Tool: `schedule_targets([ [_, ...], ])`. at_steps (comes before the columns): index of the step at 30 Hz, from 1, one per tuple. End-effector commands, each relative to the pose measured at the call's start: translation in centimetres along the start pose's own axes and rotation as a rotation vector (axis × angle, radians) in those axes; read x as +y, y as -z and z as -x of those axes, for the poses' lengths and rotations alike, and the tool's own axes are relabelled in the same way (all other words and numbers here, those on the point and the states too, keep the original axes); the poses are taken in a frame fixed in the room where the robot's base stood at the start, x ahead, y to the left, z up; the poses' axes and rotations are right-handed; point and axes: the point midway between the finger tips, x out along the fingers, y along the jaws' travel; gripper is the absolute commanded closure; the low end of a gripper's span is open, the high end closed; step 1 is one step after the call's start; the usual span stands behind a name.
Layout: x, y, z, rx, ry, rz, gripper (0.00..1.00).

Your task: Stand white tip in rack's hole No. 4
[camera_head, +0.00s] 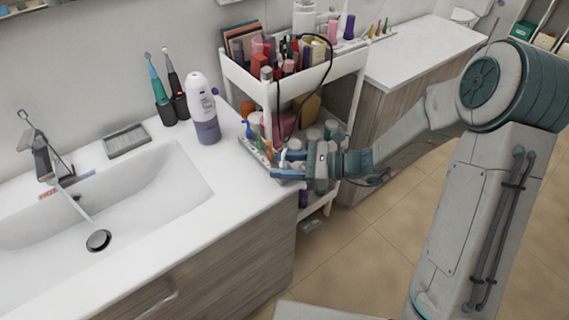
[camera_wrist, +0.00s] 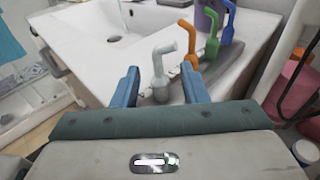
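The white tip (camera_wrist: 163,66), pale with a bent top, stands roughly upright between my gripper's two blue fingers in the wrist view. My gripper (camera_wrist: 161,86) is open, with a gap on each side of the tip. An orange tip (camera_wrist: 189,66), a green tip (camera_wrist: 212,48) and a blue tip (camera_wrist: 228,22) stand in a row beyond it. In the head view my gripper (camera_head: 279,164) reaches the rack (camera_head: 252,154) at the counter's right end. The fingers hide part of the rack, and I cannot see the hole numbers or the white tip's base clearly.
A white and purple bottle (camera_head: 203,110) stands left of the rack. The sink (camera_head: 150,195) lies further left, with toothbrushes (camera_head: 160,95) behind it. A crowded cosmetics cart (camera_head: 340,68) stands close behind my gripper. Open floor (camera_head: 370,250) lies in front.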

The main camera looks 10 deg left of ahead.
Motion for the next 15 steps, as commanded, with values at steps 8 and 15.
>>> schedule_targets([
  [8, -0.1, 0.0, 0.5, 0.000, 0.002, 0.000, 0.60],
  [15, -0.1, 0.1, 4.7, 0.001, 0.006, 0.001, 0.60],
])
